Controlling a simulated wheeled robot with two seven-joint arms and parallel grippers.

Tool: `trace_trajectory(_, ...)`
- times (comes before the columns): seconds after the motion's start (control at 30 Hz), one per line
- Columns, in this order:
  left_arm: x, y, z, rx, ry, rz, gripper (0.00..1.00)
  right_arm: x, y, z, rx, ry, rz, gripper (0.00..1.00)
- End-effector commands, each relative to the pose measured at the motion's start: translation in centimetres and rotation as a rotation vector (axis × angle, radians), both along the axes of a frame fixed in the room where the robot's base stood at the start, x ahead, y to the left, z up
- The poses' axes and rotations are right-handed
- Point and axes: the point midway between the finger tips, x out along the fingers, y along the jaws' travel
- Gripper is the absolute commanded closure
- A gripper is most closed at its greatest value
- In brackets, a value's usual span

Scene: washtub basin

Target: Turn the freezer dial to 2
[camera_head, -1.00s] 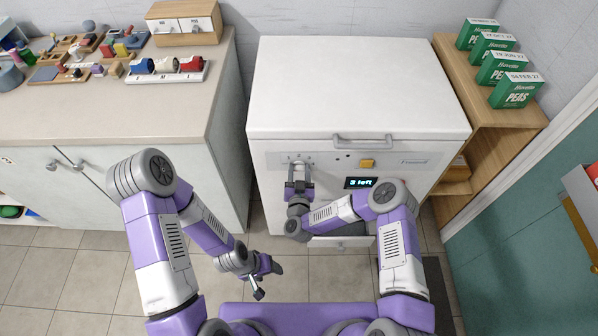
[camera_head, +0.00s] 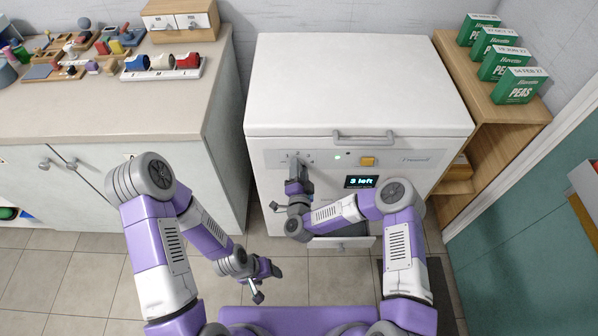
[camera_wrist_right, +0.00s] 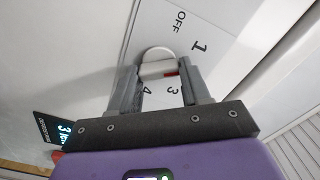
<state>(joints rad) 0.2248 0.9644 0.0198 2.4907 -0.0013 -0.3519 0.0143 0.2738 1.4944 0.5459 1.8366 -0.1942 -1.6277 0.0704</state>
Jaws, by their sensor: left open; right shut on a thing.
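The white chest freezer (camera_head: 355,90) stands in the middle, its control panel on the front. My right gripper (camera_head: 297,167) is at the panel's left end, shut on the dial, which it mostly hides in the head view. In the right wrist view, my right gripper (camera_wrist_right: 160,85) has a finger on each side of the pale dial (camera_wrist_right: 155,68). A red mark shows on the dial's right side, beside a finger. OFF, 1, 3 and 4 are readable; the 2 is hidden. My left gripper (camera_head: 265,280) is open and empty, low over the floor.
A handle (camera_head: 364,139) juts from the lid. A counter (camera_head: 110,110) stands left, a wooden shelf (camera_head: 532,112) with green pea boxes right.

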Motion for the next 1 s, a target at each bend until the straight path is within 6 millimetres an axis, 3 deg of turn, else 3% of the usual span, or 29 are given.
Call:
trace_trajectory(0.5, 0.0, 0.0, -2.1, 0.0, 0.0, 0.0, 0.37, 0.0, 0.0, -0.4, 0.43, 0.002, 0.002, 0.84)
trace_trajectory(1.0, 0.0, 0.0, -2.6, 0.0, 0.0, 0.0, 0.37, 0.0, 0.0, -0.3, 0.582, 0.001, 0.002, 0.84)
